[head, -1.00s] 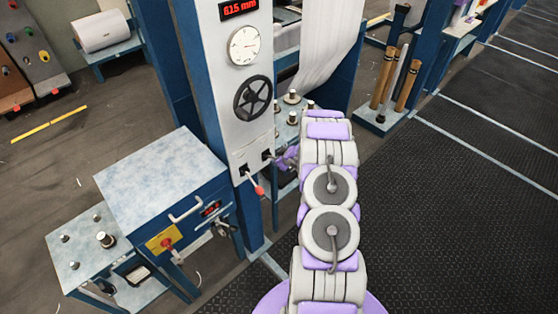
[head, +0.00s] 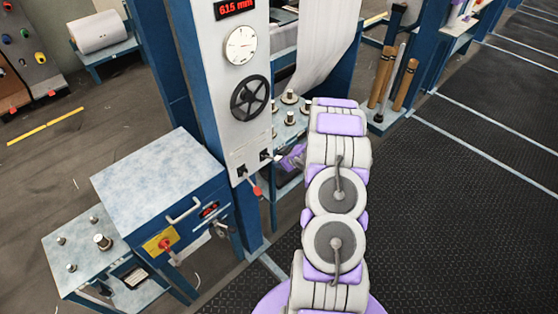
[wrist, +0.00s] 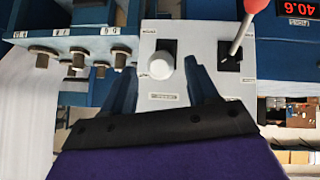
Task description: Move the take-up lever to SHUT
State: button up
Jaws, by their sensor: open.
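The lower part of the grey control panel (head: 252,160) carries two levers on dark slots. One has a red knob (head: 257,191), which also shows at the upper right of the wrist view (wrist: 256,6). The other has a round white knob (wrist: 160,66), in the middle of the wrist view. The small labels are too blurred to read, so I cannot tell which lever is the take-up or where SHUT is. My gripper (wrist: 162,80) is open, its two fingers on either side of the white knob.
A black handwheel (head: 250,97) and a dial gauge (head: 241,45) sit higher on the panel. A blue cabinet (head: 160,185) stands to the left. A shelf with several metal pegs (head: 289,97) is behind my arm. The dark floor to the right is clear.

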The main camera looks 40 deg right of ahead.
jog(key=v, duration=1.1)
jog(key=shift+d+r, duration=0.1)
